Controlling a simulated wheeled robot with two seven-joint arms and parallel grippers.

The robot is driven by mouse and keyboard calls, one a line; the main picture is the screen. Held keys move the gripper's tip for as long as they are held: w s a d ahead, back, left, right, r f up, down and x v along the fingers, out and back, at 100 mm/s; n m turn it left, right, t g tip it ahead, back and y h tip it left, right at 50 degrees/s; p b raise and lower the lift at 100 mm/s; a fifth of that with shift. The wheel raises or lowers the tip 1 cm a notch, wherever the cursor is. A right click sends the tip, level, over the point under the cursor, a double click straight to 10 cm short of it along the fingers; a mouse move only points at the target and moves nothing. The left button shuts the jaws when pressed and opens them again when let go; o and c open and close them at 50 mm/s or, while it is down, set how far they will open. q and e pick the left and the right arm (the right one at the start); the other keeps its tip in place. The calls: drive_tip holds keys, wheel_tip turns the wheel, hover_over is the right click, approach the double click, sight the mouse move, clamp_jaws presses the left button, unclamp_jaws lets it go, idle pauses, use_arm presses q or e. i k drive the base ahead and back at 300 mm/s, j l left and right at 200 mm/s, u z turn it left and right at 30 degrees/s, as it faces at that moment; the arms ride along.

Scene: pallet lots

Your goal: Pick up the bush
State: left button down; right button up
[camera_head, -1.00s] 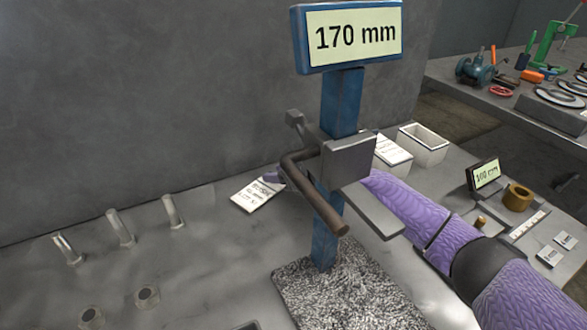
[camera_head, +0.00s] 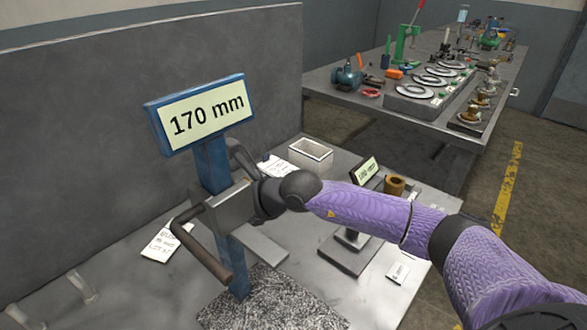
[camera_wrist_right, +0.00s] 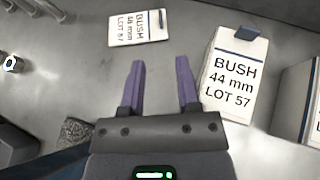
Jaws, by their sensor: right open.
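A brown hollow cylinder (camera_head: 395,185), which looks like a bush, stands at the right of the bench beside a small sign in the head view. In the right wrist view, a white box (camera_wrist_right: 229,80) is labelled BUSH 44 mm LOT 57, and a card (camera_wrist_right: 138,27) with similar print lies flat. A shiny ring-like piece (camera_wrist_right: 11,63) is at the left edge; I cannot tell whether it is a bush. My right gripper (camera_wrist_right: 160,68) is open and empty above the bench, left of the box. The blue post hides it in the head view. My left gripper is out of view.
A blue post with a 170 mm sign (camera_head: 200,112) and a grey bar stands in front of my right arm. An open white bin (camera_head: 311,152) is behind it. A grey wall (camera_head: 130,60) bounds the bench. A second table (camera_head: 345,105) carries several tools.

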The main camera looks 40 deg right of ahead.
sight(394, 185)
drive_tip(key=k+l, duration=0.9)
